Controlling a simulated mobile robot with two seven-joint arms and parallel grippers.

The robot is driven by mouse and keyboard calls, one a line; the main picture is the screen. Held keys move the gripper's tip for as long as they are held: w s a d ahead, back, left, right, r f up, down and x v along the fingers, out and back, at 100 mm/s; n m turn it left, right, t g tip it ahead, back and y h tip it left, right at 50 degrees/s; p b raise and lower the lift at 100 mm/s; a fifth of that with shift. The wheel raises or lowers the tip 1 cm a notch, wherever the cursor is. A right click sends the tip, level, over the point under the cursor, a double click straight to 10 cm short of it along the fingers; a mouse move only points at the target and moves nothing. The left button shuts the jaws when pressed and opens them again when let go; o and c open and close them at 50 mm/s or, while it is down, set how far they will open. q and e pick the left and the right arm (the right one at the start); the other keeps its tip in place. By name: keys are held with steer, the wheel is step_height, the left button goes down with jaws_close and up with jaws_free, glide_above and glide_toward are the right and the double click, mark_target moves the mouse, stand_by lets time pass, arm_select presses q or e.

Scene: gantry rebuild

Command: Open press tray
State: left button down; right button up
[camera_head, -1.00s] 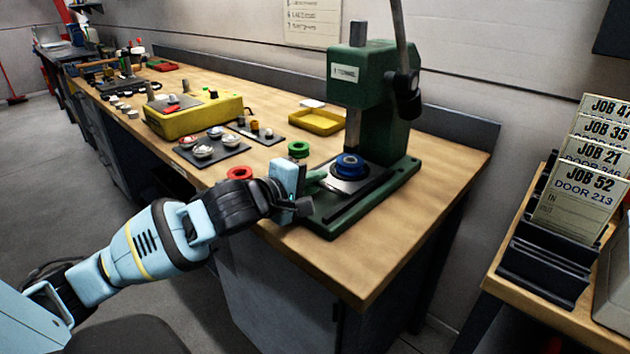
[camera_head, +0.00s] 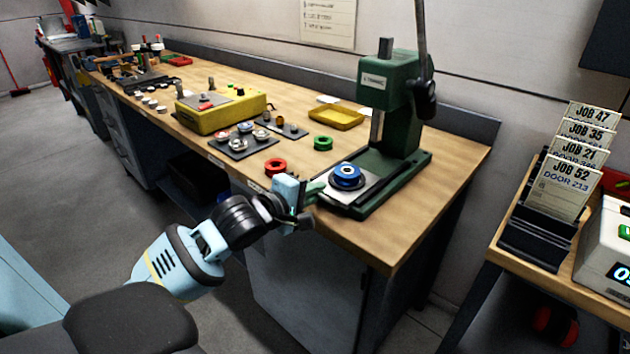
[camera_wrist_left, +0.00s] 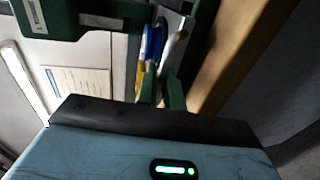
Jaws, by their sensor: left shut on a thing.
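The green arbor press (camera_head: 392,90) stands on the near end of the wooden bench. Its press tray (camera_head: 366,182), a grey plate bearing a blue ring-shaped part (camera_head: 347,175), sits forward of the ram, toward the bench's front edge. My left gripper (camera_head: 314,190) is at the tray's front edge, shut on it; the exact grip is partly hidden. In the left wrist view, the green fingertips (camera_wrist_left: 161,90) point at the tray's edge, and the blue part (camera_wrist_left: 152,45) shows just beyond. My right gripper is not in view.
A red ring (camera_head: 275,167) and a green ring (camera_head: 323,143) lie left of the press. A yellow tray (camera_head: 336,117), a yellow box (camera_head: 220,110) and a dark parts mat (camera_head: 240,148) lie farther back. A job-card rack (camera_head: 535,235) stands on the right-hand table.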

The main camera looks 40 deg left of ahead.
arm_select(q)
steer(key=shift+s+r, duration=0.1)
steer(key=shift+s, duration=0.05)
steer(key=c, duration=1.6)
jaws_free()
steer(key=shift+c, duration=0.2)
steer(key=v, duration=0.7)
steer(key=shift+s, duration=0.4)
steer(key=shift+a, duration=0.1)
